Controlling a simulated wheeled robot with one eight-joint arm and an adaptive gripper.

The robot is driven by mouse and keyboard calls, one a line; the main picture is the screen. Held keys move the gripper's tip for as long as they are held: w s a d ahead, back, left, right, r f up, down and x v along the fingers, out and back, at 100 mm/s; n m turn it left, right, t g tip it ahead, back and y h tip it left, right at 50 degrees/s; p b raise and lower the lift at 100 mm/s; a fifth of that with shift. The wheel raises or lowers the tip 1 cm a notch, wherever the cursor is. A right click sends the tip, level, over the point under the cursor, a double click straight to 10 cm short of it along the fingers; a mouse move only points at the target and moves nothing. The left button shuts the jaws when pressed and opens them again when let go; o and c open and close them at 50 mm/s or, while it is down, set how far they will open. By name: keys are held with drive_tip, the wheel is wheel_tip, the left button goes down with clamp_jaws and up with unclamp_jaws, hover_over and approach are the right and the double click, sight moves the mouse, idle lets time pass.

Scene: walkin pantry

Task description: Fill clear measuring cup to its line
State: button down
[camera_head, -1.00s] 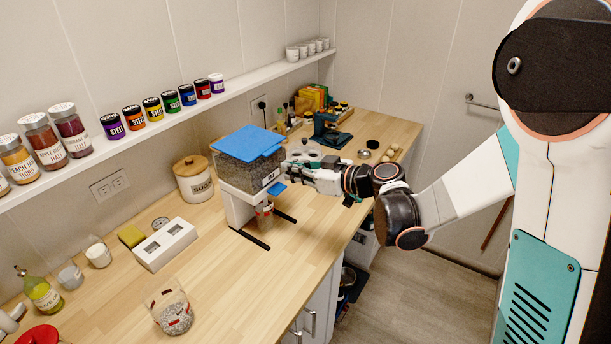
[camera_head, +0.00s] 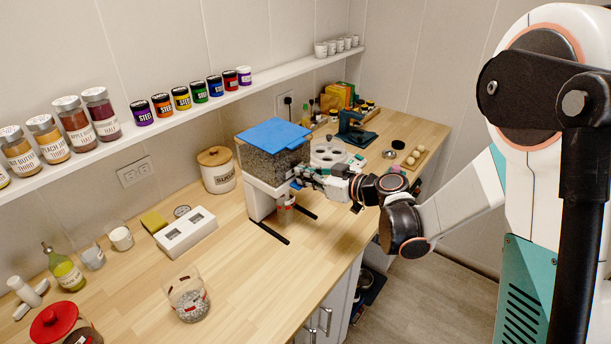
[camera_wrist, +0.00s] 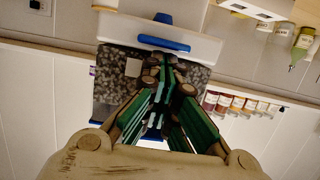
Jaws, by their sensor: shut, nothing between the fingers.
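A dispenser (camera_head: 268,160) with a blue lid, full of dark grains, stands on the wooden counter. It also shows inverted in the wrist view (camera_wrist: 112,75), with a blue lever (camera_wrist: 164,43). A small clear cup with red on it (camera_head: 284,208) stands under the spout, partly hidden; its fill level is unclear. A larger clear cup (camera_head: 187,293) with red marks holds grey grains at the counter's front. I cannot tell which is the measuring cup. My gripper (camera_head: 297,178) is shut and empty at the dispenser's front, by the lever; the wrist view shows its fingertips together (camera_wrist: 168,62).
A white two-well block (camera_head: 187,234), a yellow sponge (camera_head: 153,221) and a sugar canister (camera_head: 217,170) stand left of the dispenser. Jars line the wall shelf (camera_head: 185,118). The counter between the front cup and dispenser is clear.

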wheel_tip(320, 180, down, 2)
drive_tip(key=shift+f+b, duration=0.15)
drive_tip(key=shift+b, duration=0.85)
drive_tip(key=shift+s, duration=0.15)
drive_tip(key=shift+f, duration=0.1)
idle(1.2)
